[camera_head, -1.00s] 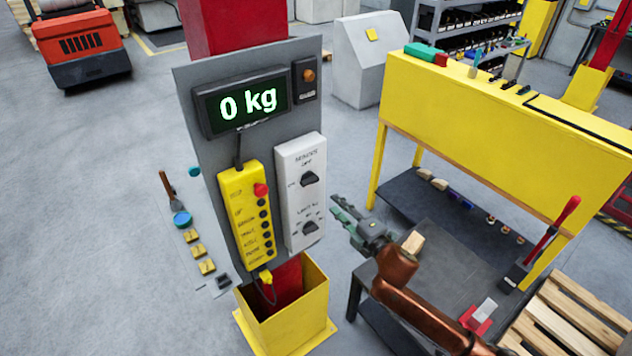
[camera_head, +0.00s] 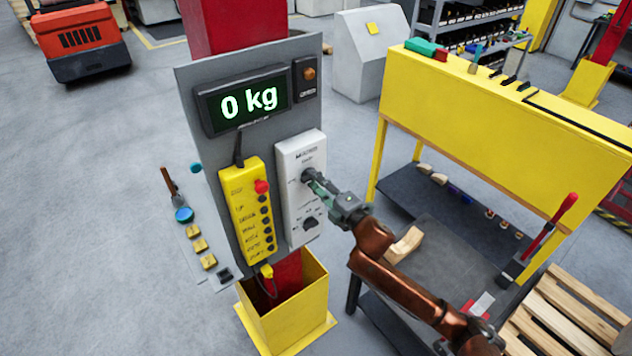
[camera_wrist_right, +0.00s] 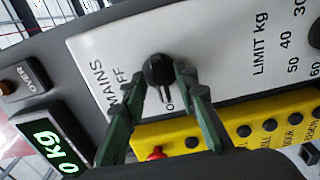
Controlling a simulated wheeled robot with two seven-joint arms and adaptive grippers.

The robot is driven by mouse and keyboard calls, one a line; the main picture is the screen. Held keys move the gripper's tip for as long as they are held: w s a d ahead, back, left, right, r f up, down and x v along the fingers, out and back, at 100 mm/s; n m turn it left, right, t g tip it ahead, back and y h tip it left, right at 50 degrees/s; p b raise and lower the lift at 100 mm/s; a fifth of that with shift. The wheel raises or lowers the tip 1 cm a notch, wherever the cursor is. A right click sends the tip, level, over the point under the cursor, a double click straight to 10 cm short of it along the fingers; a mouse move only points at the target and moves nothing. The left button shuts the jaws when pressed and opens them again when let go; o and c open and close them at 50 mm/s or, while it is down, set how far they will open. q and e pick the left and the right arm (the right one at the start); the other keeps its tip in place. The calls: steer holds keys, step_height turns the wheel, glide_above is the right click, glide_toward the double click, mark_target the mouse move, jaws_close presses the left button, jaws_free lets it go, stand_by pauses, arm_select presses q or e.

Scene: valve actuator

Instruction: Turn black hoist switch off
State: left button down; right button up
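The black hoist switch (camera_head: 308,175) is the upper black rotary knob on a white panel (camera_head: 289,228). In the right wrist view the knob (camera_wrist_right: 158,70) has a pale pointer line and sits beside the printed MAINS label. My right gripper (camera_head: 312,181) is at this knob. In the right wrist view its green fingertips (camera_wrist_right: 163,72) stand on either side of the knob, close to it; whether they touch it cannot be told. The fingers partly hide the knob in the head view. My left gripper is not in view.
A second black knob (camera_head: 310,223), for the limit, sits lower on the white panel. A yellow button pendant (camera_head: 247,215) with a red button hangs just left. A lit display (camera_head: 247,103) reads 0 kg. A yellow bin (camera_head: 290,315) stands below. A yellow bench (camera_head: 500,130) is right.

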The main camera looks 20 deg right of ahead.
steer(key=shift+c, duration=0.7)
jaws_close()
arm_select(q)
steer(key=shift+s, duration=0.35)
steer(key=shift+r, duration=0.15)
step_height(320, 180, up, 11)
steer(key=p, duration=1.1)
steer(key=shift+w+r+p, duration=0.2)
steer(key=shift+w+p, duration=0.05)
steer(key=shift+p, duration=0.15)
arm_select(e)
steer(key=shift+f+m, duration=0.1)
steer(key=shift+m, duration=8.5)
